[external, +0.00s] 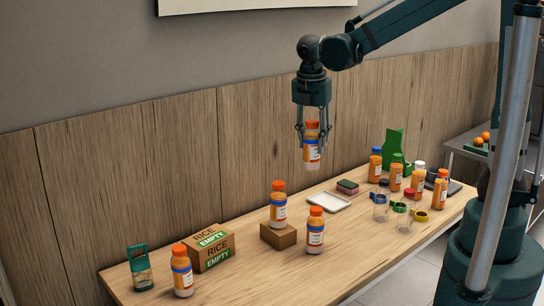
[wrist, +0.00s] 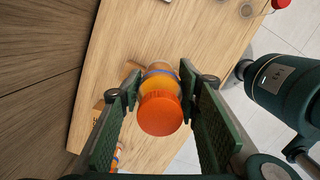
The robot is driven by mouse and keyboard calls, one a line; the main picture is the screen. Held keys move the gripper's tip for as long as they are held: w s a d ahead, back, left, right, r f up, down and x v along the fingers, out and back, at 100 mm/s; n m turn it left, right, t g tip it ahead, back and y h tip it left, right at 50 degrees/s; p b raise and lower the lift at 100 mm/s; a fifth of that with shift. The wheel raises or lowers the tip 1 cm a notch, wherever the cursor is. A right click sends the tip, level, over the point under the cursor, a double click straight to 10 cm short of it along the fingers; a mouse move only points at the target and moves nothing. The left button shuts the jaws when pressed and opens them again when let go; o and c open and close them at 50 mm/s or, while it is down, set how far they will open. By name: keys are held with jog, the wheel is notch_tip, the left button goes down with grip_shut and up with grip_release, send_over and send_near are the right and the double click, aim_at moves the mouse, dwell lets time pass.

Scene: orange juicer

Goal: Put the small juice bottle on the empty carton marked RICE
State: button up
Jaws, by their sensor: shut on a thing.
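My gripper (external: 312,130) is shut on a juice bottle (external: 312,150) with an orange cap, held upright high above the table. In the wrist view the bottle (wrist: 160,108) is between the two green fingers, cap toward the camera. The carton marked RICE and EMPTY (external: 221,249) stands on the table at the lower left in the external view, well below and left of my gripper. Its top is bare. Similar orange-capped bottles stand nearby: one on a small brown block (external: 278,211), one in front of the block (external: 316,236), and one left of the carton (external: 183,276).
A white tray (external: 327,202) and a sponge (external: 347,187) lie mid-table. Several bottles, clear jars and a green stand (external: 393,145) crowd the right. A wooden wall (external: 150,160) runs behind the table.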

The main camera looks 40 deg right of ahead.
jog(key=w+a+p, duration=0.3)
jog(key=w+a, duration=0.1)
jog(key=a, duration=0.7)
jog(key=w+a+f+p, duration=0.1)
jog(key=w+a+p, duration=0.25)
jog(key=a, duration=0.75)
jog(key=w+a+p, duration=0.3)
jog(key=a, duration=0.8)
jog(key=shift+n, duration=0.4)
jog(key=shift+w+a+f, duration=0.1)
jog(key=shift+a+f, duration=0.1)
jog(key=shift+f, duration=1.2)
jog(key=shift+w+a+f, duration=0.1)
jog(key=shift+a+f, duration=0.05)
jog(key=shift+f, duration=1.25)
notch_tip(320, 180, down, 6)
jog(key=shift+f+p, duration=0.15)
jog(key=shift+p, duration=0.15)
jog(key=shift+f, duration=1.85)
jog(key=shift+f, duration=0.2)
